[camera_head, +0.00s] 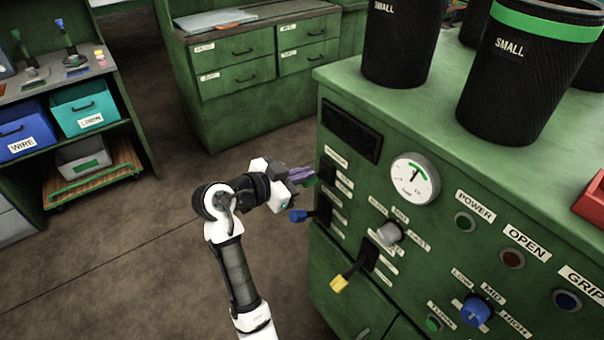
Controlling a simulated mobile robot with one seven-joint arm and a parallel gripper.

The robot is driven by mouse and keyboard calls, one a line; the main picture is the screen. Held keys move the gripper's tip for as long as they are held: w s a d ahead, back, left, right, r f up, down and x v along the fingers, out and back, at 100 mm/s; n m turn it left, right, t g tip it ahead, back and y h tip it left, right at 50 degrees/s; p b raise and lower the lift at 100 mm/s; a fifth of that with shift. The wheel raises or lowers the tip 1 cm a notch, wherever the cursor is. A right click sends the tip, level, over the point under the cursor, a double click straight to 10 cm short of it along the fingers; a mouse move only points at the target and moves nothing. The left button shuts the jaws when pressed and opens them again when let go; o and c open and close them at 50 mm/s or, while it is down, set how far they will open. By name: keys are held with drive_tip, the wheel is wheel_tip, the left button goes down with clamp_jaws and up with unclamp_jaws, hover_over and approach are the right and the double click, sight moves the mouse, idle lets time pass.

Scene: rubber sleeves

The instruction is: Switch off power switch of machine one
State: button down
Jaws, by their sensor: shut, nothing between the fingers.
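The green machine (480,165) stands at the right, its control panel facing me. A label reading POWER (475,206) sits above a green button (465,220). Lever switches are on the panel's left part: one with a blue handle (298,215) and one with a yellow handle (338,283) stick out. My gripper (304,175) is shut and empty at the panel's upper left edge, beside a dark switch plate (327,172). A small green part shows by the fingertips; I cannot tell if they touch it. Which switch belongs to machine one is not readable.
A gauge (414,180), a grey knob (388,234) and a blue knob (475,311) protrude from the panel. Black bins (525,75) stand on top. A green drawer cabinet (250,60) and a shelf with boxes (85,108) stand behind. The floor between is clear.

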sight(304, 185)
drive_tip(key=f+t+h+b, duration=0.1)
drive_tip(key=b, duration=0.3)
drive_tip(key=f+t+h+b, duration=0.1)
drive_tip(key=b, duration=0.4)
drive_tip(key=f+h+b, duration=0.1)
drive_tip(key=b, duration=0.3)
drive_tip(key=shift+s+a+f+t, duration=0.25)
drive_tip(key=shift+a+f+t, duration=0.05)
drive_tip(key=shift+f+t, duration=0.1)
drive_tip(key=shift+r, duration=0.45)
drive_tip(key=shift+r+p, duration=0.1)
drive_tip(key=shift+p, duration=0.2)
drive_tip(key=shift+r, duration=0.1)
